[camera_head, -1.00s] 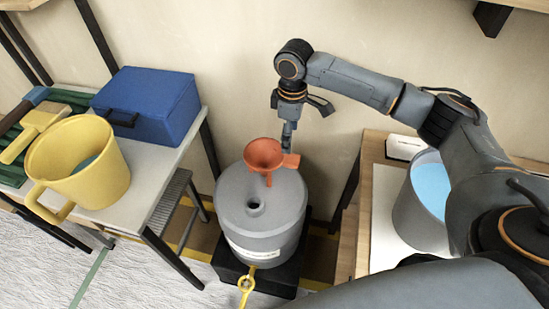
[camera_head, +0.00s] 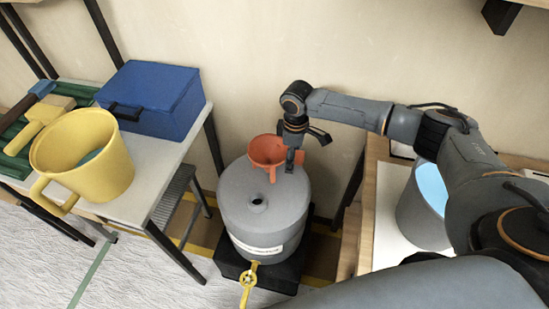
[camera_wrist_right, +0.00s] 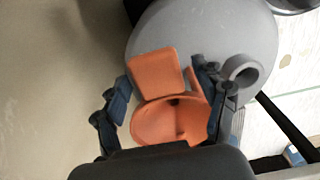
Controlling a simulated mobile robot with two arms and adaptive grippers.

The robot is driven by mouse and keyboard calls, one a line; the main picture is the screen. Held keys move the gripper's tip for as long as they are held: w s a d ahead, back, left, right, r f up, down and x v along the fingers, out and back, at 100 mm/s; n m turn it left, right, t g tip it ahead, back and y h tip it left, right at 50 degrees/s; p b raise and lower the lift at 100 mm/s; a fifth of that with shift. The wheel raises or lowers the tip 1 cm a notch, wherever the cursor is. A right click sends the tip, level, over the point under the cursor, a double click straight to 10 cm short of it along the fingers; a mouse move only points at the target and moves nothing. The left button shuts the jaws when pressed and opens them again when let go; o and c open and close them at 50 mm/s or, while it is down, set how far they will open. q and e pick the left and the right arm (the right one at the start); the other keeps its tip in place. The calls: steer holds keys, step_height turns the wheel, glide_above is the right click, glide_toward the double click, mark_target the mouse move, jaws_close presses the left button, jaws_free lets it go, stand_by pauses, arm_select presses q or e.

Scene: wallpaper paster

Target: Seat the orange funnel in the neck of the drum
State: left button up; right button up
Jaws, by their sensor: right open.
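The orange funnel (camera_head: 266,151) is at the back of the grey drum's top, behind the open neck (camera_head: 258,205) and apart from it. The drum (camera_head: 262,225) stands upright. My right gripper (camera_head: 293,163) is at the funnel's right side, over its flat tab. In the right wrist view the funnel's bowl (camera_wrist_right: 160,125) and tab (camera_wrist_right: 155,73) lie between the two spread fingers of my right gripper (camera_wrist_right: 162,85). The right finger is close to the funnel. The neck (camera_wrist_right: 242,72) is to the right there. My left gripper is out of view.
The drum rests on a black stand (camera_head: 233,262), with a yellow tap (camera_head: 248,278) in front. A left table (camera_head: 150,170) holds a blue box (camera_head: 160,100) and a yellow bucket (camera_head: 90,160). A grey bucket (camera_head: 415,215) stands on the right table. The wall is close behind.

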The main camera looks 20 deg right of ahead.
steer(key=shift+c, duration=1.3)
steer(key=c, duration=1.2)
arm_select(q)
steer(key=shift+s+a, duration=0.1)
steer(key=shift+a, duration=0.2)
arm_select(e)
steer(key=shift+c, duration=0.2)
steer(key=shift+r, duration=0.15)
